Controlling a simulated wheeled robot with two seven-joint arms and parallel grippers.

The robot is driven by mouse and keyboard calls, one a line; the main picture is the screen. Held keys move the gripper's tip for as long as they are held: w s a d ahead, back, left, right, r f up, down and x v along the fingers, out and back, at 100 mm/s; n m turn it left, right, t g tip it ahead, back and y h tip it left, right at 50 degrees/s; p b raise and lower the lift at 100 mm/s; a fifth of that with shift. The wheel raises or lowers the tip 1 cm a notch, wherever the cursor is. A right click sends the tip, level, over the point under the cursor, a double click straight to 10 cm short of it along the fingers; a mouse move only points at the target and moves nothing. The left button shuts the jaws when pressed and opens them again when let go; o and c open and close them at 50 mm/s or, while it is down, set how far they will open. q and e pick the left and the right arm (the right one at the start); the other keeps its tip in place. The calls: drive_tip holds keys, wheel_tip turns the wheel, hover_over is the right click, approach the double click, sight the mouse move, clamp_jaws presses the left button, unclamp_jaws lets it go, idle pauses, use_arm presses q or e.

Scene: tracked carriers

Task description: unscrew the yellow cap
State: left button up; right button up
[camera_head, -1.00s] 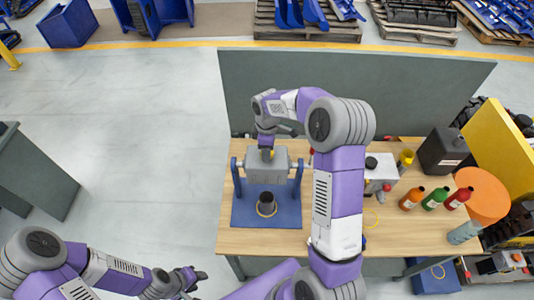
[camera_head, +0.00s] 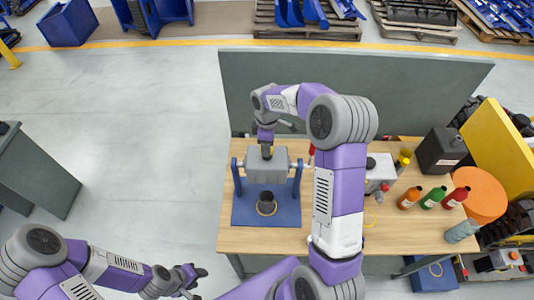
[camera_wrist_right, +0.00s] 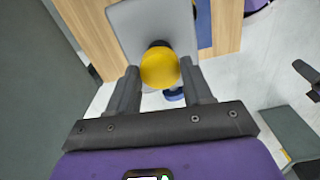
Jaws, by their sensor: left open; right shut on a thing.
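The yellow cap (camera_wrist_right: 159,68) sits on a dark neck on top of a grey block. In the right wrist view it is between the fingers of my right gripper (camera_wrist_right: 160,82), which is shut on it. In the head view the grey block (camera_head: 268,171) hangs between two blue posts, and my right gripper (camera_head: 267,149) comes down on it from above. Only a little yellow shows there under the fingers. My left gripper (camera_head: 190,275) is open and empty, off the bench at lower left.
The blue base plate (camera_head: 245,212) carries the posts, with a dark round cup (camera_head: 267,201) at its front. A red-tipped part (camera_head: 311,150) stands near the right post. Orange, green and red bottles (camera_head: 432,198) stand at right. A grey panel (camera_head: 350,85) closes the bench's back.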

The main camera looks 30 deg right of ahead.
drive_tip(key=shift+r, duration=1.75)
drive_tip(key=shift+o, duration=1.3)
drive_tip(key=c, duration=0.3)
drive_tip(key=shift+f, duration=0.1)
drive_tip(key=shift+c, duration=0.2)
